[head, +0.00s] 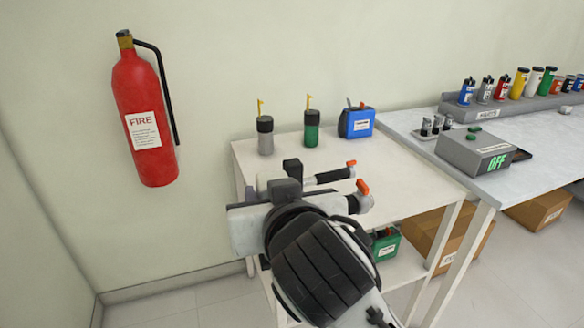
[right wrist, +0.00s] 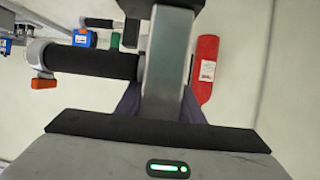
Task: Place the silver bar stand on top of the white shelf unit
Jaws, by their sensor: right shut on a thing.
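The white shelf unit (head: 400,178) stands against the wall in the middle of the head view. My right gripper (head: 286,189) is over the front left part of its top in that picture. It is shut on the silver bar stand (head: 329,176), whose black-gripped bars end in orange tips. In the right wrist view the stand's silver bar (right wrist: 168,70) runs up from the gripper, with a black-gripped bar to its left. My wrist hides much of the stand in the head view, and I cannot tell whether its base touches the shelf. My left gripper is not in view.
On the shelf top's back are a grey bottle (head: 265,136), a green bottle (head: 311,128) and a blue can (head: 357,122). A green can (head: 386,244) sits lower. A red fire extinguisher (head: 145,115) hangs left. A workbench (head: 535,140) adjoins right. The shelf top's right part is clear.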

